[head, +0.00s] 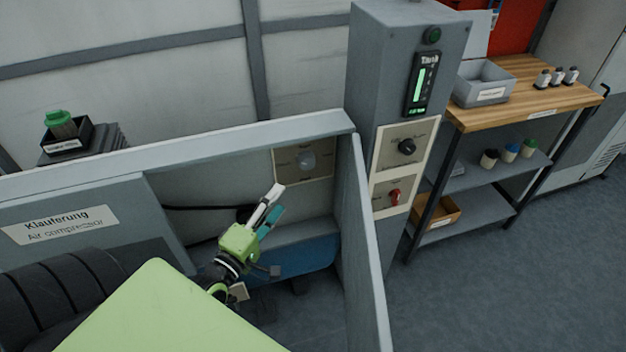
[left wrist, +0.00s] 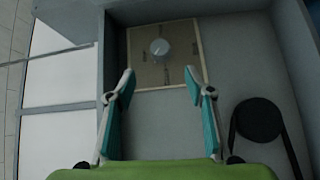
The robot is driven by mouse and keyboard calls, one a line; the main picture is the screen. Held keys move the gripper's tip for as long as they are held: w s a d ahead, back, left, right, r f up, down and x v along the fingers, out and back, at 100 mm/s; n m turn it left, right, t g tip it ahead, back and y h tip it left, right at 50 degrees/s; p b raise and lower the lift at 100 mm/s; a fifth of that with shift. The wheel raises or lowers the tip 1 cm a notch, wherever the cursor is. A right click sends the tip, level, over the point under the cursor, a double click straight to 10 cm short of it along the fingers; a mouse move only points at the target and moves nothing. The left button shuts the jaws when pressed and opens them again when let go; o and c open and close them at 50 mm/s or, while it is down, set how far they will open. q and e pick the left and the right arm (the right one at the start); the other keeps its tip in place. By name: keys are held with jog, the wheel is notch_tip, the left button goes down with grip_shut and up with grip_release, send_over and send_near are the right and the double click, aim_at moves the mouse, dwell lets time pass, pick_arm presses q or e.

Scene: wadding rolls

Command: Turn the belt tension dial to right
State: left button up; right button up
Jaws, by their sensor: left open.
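A pale round dial (head: 307,160) sits on a beige plate (head: 288,176) on the inner wall of the grey enclosure. Its lettering is too small to read. In the left wrist view the dial (left wrist: 160,47) shows beyond my fingertips, roughly centred between them, on its plate (left wrist: 150,77). My left gripper (head: 276,200) is open and empty inside the enclosure, below and left of the dial, apart from it. In the left wrist view its two fingers (left wrist: 158,80) stand wide apart. My right gripper is not in view.
The enclosure's top rim (head: 200,150) and right wall (head: 362,230) bound my left arm. A black belt pulley (left wrist: 258,120) is right of the fingers. The grey column carries a black knob (head: 407,147) and red knob (head: 395,197). A shelf bench (head: 530,88) stands right.

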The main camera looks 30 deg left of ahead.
pick_arm(q)
jog(key=p, duration=0.1)
send_near(302, 166)
jog(key=w, duration=0.9)
jog(key=shift+w+a, duration=0.3)
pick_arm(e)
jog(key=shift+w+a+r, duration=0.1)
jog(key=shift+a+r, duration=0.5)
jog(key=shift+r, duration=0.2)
pick_arm(q)
jog(key=c, duration=1.1)
jog(key=shift+p, duration=0.35)
jog(key=shift+c, duration=0.2)
